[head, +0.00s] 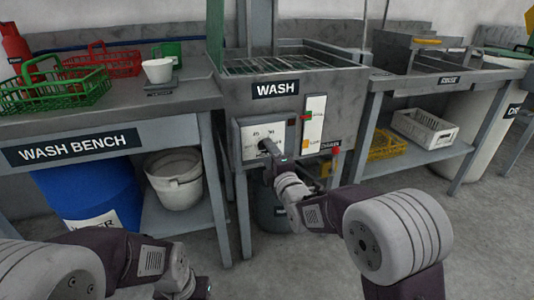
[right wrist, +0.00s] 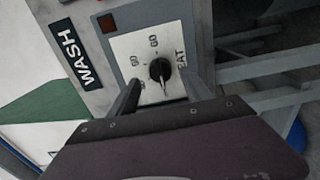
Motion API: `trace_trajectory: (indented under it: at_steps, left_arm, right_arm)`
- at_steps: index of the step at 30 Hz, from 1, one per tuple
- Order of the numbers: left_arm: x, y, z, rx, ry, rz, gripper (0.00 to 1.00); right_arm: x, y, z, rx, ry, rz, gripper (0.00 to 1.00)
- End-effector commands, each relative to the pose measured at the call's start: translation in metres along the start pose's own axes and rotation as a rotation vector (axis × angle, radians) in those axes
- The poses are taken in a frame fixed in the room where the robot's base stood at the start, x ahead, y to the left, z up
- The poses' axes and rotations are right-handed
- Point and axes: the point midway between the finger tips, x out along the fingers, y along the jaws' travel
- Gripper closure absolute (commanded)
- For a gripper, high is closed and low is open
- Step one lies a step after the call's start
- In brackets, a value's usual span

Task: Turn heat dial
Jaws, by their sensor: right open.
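The heat dial (right wrist: 160,69) is a round black knob with a pale pointer, on a white panel (right wrist: 140,45) with a number scale. In the right wrist view the pointer faces down toward my gripper. In the head view the panel (head: 250,131) is on the front of the wash unit, and my gripper partly covers the dial. My right gripper (right wrist: 162,97) is open, with one finger on each side of the dial in the picture; I cannot tell whether they touch it. My left gripper is low at the bottom of the head view; its fingers cannot be made out.
The wash basin (head: 345,76) is above the panel. A red drain knob (head: 335,151) and a white strip gauge (head: 314,120) are to its right. A wash bench (head: 150,100) with baskets stands left, a rinse bench (head: 400,87) right. Bare floor lies in front.

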Motion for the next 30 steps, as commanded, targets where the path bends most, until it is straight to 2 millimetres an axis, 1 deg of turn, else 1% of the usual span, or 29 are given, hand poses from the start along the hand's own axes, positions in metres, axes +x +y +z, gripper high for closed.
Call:
trace_trajectory:
  at_steps: [1,3,6,14,17,18,20,21,30]
  left_arm:
    - [0.008,0.000,0.001,0.000,-0.001,0.000,0.64]
    - [0.011,0.000,0.001,0.000,-0.001,0.000,0.64]
    - [0.012,0.000,0.001,0.000,-0.001,0.000,0.64]
    - [0.011,0.000,0.001,0.000,0.000,0.000,0.64]
    - [0.011,0.000,0.001,0.000,0.000,0.000,0.64]
    - [0.011,0.000,0.001,0.000,0.000,0.000,0.64]
    - [0.011,0.000,0.001,0.000,0.000,0.000,0.64]
    - [0.011,0.000,0.001,0.000,0.000,0.000,0.64]
    - [0.011,0.000,0.001,0.000,-0.001,0.000,0.64]
  right_arm:
    - [0.008,-0.005,0.000,0.000,0.000,0.000,0.43]
    - [0.017,-0.004,0.000,0.000,0.000,0.000,0.43]
    - [0.023,-0.003,0.000,0.000,0.000,-0.002,0.43]
    - [0.025,-0.001,0.000,0.000,0.000,-0.002,0.43]
    - [0.025,-0.002,0.000,0.000,0.000,-0.002,0.68]
    - [0.025,-0.002,0.000,0.000,0.000,-0.002,0.79]
    - [0.025,-0.002,0.000,0.000,0.000,-0.002,0.96]
    - [0.025,-0.002,0.000,0.000,0.000,-0.002,1.00]
    - [0.025,-0.002,0.000,0.046,-0.001,-0.002,1.00]
